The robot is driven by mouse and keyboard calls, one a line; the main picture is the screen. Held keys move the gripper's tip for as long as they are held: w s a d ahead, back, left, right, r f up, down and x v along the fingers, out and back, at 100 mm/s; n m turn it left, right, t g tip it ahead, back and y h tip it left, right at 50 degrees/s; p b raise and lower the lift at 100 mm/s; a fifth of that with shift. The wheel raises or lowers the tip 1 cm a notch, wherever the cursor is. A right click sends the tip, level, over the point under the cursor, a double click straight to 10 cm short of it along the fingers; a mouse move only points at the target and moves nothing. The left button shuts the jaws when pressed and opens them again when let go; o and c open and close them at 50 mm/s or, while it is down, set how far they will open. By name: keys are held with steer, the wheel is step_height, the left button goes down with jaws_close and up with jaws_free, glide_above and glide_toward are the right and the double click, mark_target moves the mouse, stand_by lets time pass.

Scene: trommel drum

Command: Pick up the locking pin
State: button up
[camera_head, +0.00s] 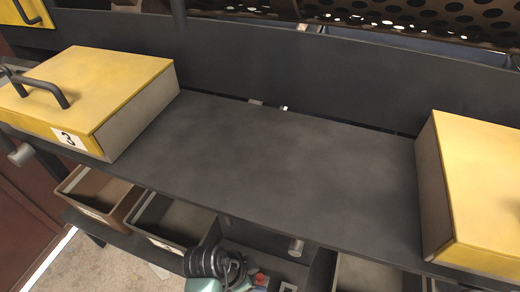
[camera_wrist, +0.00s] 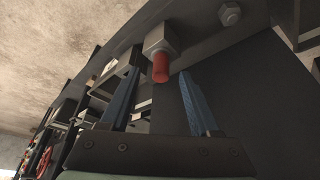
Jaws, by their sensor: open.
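What looks like the locking pin (camera_wrist: 160,68) has a red, rounded end and sticks out of a grey metal collar (camera_wrist: 160,40) on a dark beam in the wrist view. My gripper (camera_wrist: 158,74) is open, with one blue finger on each side of the red end. Gaps show between the red end and both fingers; I cannot tell its depth between them. In the head view, grey cylinders stick out under the dark shelf's front edge, one at the middle (camera_head: 296,247) and one at the left (camera_head: 20,155). I cannot tell whether either is this pin.
A yellow-topped box marked 3 (camera_head: 95,85) and another yellow-topped box (camera_head: 475,190) stand on the dark shelf (camera_head: 285,165), with a bare stretch between them. Open bins (camera_head: 175,217) lie below. A perforated drum (camera_head: 440,20) is behind. A bolt (camera_wrist: 230,13) sits right of the collar.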

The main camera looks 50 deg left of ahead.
mark_target(259, 278)
steer(key=shift+x, duration=1.6)
steer(key=shift+w+r, duration=0.1)
steer(key=shift+w, duration=0.05)
jaws_close()
